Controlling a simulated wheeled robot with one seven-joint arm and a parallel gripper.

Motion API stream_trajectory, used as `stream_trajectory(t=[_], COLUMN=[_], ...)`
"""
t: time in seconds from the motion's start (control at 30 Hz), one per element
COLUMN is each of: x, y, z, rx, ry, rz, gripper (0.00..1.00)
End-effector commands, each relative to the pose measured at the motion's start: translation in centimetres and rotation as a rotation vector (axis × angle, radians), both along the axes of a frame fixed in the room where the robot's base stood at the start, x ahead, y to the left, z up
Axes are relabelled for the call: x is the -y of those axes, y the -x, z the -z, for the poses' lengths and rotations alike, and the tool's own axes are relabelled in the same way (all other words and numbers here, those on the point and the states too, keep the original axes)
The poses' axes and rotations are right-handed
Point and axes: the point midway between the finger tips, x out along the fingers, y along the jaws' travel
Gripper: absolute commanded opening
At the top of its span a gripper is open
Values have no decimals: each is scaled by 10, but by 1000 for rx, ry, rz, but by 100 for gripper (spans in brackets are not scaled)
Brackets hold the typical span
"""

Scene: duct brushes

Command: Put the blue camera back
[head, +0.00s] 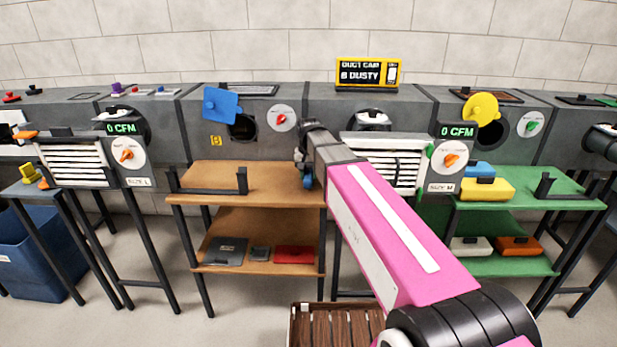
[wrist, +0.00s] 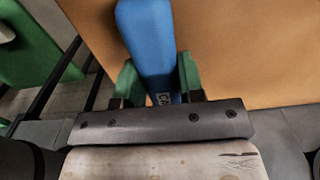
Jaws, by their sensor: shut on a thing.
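The blue camera (wrist: 150,45) is a long blue body with a partly hidden white label. It sits between the two green fingers of my gripper (wrist: 158,82), which is shut on it, above a brown board. In the head view, a small blue part of the camera (head: 308,182) shows below my gripper (head: 304,168), at the right end of the brown table (head: 215,172). My arm hides much of the gripper there. A black cradle (head: 207,189) with two upright ends stands empty at the front left of that table.
Behind the table, a grey duct has an open round port (head: 242,127) beside a blue cover (head: 222,105). A sign (head: 367,73) reads "DUCT CAM B DUSTY". The lower shelf (head: 262,245) holds a few flat items. A green table (head: 530,192) stands right. The brown tabletop's middle is clear.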

Motion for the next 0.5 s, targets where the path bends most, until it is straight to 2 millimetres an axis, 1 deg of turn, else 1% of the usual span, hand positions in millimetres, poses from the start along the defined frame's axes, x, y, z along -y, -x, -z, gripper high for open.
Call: stream_trajectory(t=[0.03,0.1,0.47,0.5], x=[0,0,0,0], y=[0,0,0,0], z=[6,9,12,12], rx=[-2,-1,0,0], ry=[1,0,0,0], rz=[0,0,0,0], gripper=[0,0,0,45])
